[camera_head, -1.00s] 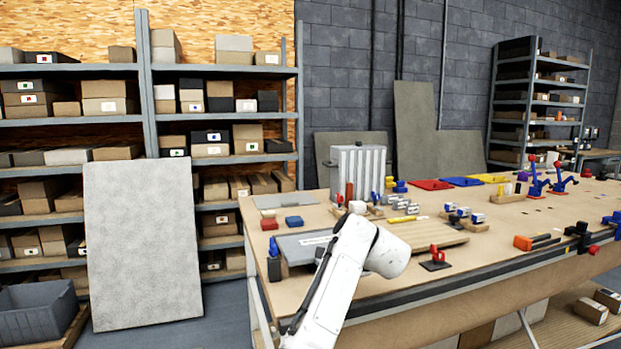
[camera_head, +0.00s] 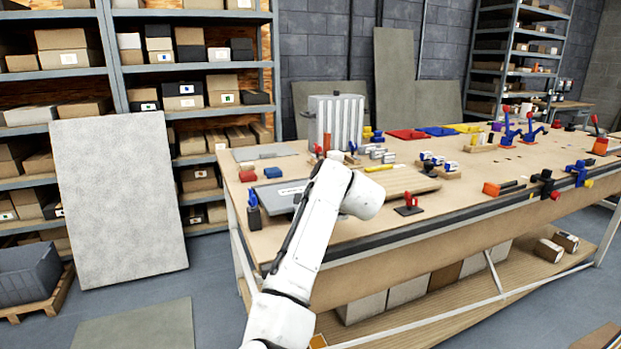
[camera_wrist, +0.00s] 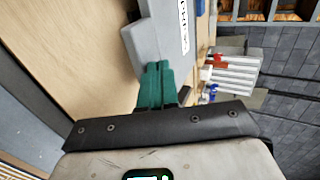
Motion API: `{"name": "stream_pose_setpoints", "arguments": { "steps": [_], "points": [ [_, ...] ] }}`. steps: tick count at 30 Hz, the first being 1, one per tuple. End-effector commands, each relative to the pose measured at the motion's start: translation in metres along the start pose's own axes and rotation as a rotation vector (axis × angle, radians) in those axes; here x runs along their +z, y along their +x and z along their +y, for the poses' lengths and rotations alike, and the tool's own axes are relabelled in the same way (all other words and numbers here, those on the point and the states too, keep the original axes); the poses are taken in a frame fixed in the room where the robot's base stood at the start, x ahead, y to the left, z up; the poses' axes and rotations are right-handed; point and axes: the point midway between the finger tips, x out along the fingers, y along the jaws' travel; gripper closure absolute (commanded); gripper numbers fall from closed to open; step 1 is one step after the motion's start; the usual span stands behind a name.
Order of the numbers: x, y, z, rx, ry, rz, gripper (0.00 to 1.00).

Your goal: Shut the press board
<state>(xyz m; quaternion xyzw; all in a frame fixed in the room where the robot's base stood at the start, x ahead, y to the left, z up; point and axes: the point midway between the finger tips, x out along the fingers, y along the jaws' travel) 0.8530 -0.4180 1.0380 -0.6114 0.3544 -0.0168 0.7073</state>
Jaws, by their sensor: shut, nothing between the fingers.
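A flat grey board with a white label (camera_head: 285,194) lies near the front left of the workbench, partly behind my arm. It also shows in the wrist view (camera_wrist: 163,35). A pale ribbed grey panel (camera_head: 336,122) stands upright behind it, with small red and blue parts at its foot. This panel shows at the right of the wrist view (camera_wrist: 234,76). I cannot tell for certain which of the two is the press board. My gripper (camera_wrist: 158,68) has its green fingers together and empty, at the labelled board's edge; contact is unclear. My arm hides it in the head view.
The workbench (camera_head: 455,207) carries a wooden board (camera_head: 405,182), a red clamp (camera_head: 409,205), small red and blue blocks, coloured panels and blue toggle clamps. Shelving and a leaning grey slab (camera_head: 118,200) stand left. Clear floor lies in front.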

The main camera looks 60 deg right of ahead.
Motion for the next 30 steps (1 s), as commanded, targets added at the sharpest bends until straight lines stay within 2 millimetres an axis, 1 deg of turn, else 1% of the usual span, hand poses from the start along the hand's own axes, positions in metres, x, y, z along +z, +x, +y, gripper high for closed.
{"name": "stream_pose_setpoints", "arguments": {
  "steps": [1,4,5,6,12,18,21,24,30],
  "points": [
    [-0.001,-0.006,-0.016,-0.005,0.0,0.001,1.0],
    [-0.001,-0.012,-0.033,-0.012,-0.001,0.001,1.0],
    [-0.001,-0.013,-0.035,-0.014,-0.001,0.002,1.0],
    [-0.001,-0.02,-0.027,-0.017,-0.001,0.004,1.0],
    [-0.001,-0.061,-0.023,-0.021,-0.001,0.003,1.0],
    [-0.001,-0.093,-0.021,-0.022,-0.002,0.003,1.0],
    [-0.001,-0.103,-0.02,-0.021,-0.002,0.003,1.0],
    [-0.001,-0.108,-0.02,-0.021,-0.002,0.003,1.0],
    [0.0,-0.109,-0.02,-0.02,-0.002,0.002,1.0]
  ]
}}
